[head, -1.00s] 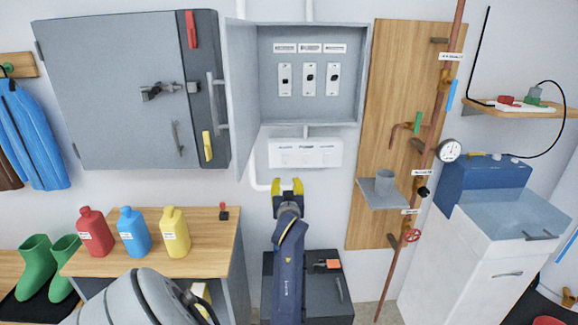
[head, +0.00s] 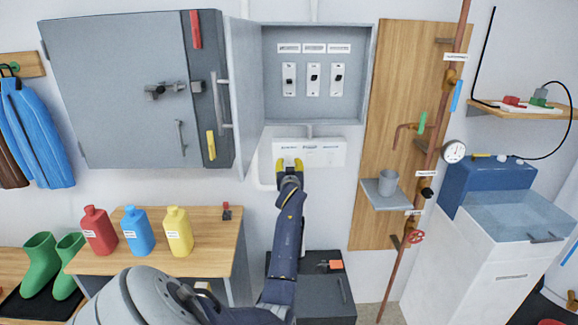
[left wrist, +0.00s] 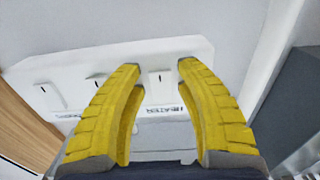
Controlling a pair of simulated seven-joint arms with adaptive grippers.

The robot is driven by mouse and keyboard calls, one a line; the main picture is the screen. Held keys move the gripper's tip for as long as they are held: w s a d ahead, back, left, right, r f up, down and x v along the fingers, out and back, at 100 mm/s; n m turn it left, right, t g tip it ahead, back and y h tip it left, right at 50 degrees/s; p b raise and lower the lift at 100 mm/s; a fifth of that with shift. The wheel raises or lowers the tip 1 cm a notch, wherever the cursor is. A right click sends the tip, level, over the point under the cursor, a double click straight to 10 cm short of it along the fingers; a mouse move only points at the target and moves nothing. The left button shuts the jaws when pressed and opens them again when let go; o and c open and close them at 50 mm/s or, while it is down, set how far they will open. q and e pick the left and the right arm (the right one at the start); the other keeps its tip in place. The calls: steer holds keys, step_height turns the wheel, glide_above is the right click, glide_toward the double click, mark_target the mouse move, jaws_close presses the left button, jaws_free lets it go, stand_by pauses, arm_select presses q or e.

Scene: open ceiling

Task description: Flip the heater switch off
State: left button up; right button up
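The white switch panel (head: 325,152) is fixed to the wall below the open grey box, with dark labels along it. My left gripper (head: 289,161) is in front of the panel's left part and hides the switch there. In the left wrist view the panel (left wrist: 120,60) carries three small switches. The heater switch (left wrist: 160,84), beside the partly covered HEATER label, shows between the yellow fingers of my left gripper (left wrist: 158,68). My right gripper is not in view.
The open box (head: 318,105) with three more switches is above, its door (head: 247,100) hanging open at left. A wooden board (head: 378,140) with a copper pipe stands to the right. Coloured bottles (head: 136,232) stand on a cabinet at lower left.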

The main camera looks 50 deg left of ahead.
arm_select(q)
steer(key=shift+w+a, duration=0.15)
jaws_close()
stand_by(0.4)
